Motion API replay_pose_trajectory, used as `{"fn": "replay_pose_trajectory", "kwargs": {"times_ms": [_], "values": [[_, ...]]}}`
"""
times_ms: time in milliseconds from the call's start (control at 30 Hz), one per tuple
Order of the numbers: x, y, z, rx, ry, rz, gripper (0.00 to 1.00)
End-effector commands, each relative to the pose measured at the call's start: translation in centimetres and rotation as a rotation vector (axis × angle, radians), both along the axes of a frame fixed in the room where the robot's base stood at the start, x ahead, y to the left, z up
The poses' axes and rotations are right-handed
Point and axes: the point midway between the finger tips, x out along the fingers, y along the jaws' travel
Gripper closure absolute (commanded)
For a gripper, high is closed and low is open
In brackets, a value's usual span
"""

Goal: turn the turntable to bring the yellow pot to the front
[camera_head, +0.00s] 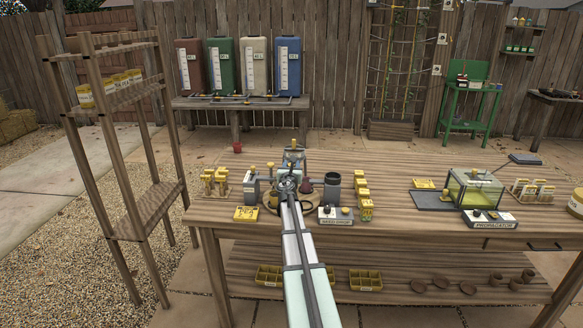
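My arm reaches over the workbench from the bottom, and its end, my gripper (291,168), is above or just behind the turntable area. The fingers are too small and too covered by my arm to tell open from shut. The dark round turntable (314,206) shows only in part at its edge, under and beside my arm. A dark red pot (307,186) stands at its right side. A small yellow thing (273,200) shows at its left side, close to my arm; I cannot tell for sure that it is the yellow pot. Contact with my gripper cannot be seen.
A dark cylinder (332,188) and a labelled box (335,215) stand close on the right, with yellow packs (363,197) beyond. A grey device (251,188) and a yellow sign (246,213) stand left. The bench (400,205) is clear between the packs and the propagator (475,190).

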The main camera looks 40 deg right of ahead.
Motion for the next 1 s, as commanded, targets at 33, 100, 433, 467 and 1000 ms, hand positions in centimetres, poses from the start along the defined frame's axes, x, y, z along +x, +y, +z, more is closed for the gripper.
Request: {"fn": "replay_pose_trajectory", "kwargs": {"times_ms": [33, 100, 433, 467, 1000], "values": [[-0.01, -0.05, -0.01, 0.000, 0.000, 0.004, 0.89], [0.01, -0.04, -0.01, 0.000, 0.000, 0.009, 0.89], [0.05, -0.04, 0.00, 0.000, 0.000, 0.011, 0.89], [0.05, -0.04, 0.01, 0.000, 0.000, 0.010, 0.56], [-0.17, 0.17, 0.01, -0.001, -0.001, 0.010, 0.38]]}}
